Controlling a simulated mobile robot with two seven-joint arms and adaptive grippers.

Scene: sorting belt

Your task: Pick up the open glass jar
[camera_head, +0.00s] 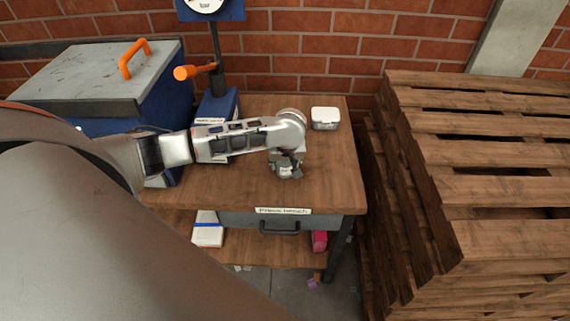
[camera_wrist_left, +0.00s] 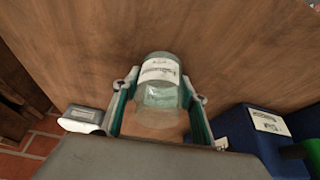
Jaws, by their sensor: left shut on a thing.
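The glass jar (camera_wrist_left: 160,98) is clear and pale green with a white printed label, and it shows in the left wrist view between the fingers of my left gripper (camera_wrist_left: 158,112). The fingers are shut on it from both sides. In the head view my left gripper (camera_head: 287,168) is over the front part of the wooden bench (camera_head: 330,180), and the jar is mostly hidden by it. I cannot tell whether the jar touches the bench top. My right gripper is not in view.
A small white-lidded box (camera_head: 325,117) sits at the back right of the bench. A blue press stand with an orange handle (camera_head: 186,72) is behind my left arm. A blue bin with a grey lid (camera_head: 90,80) is left. Stacked wooden pallets (camera_head: 480,130) stand close on the right.

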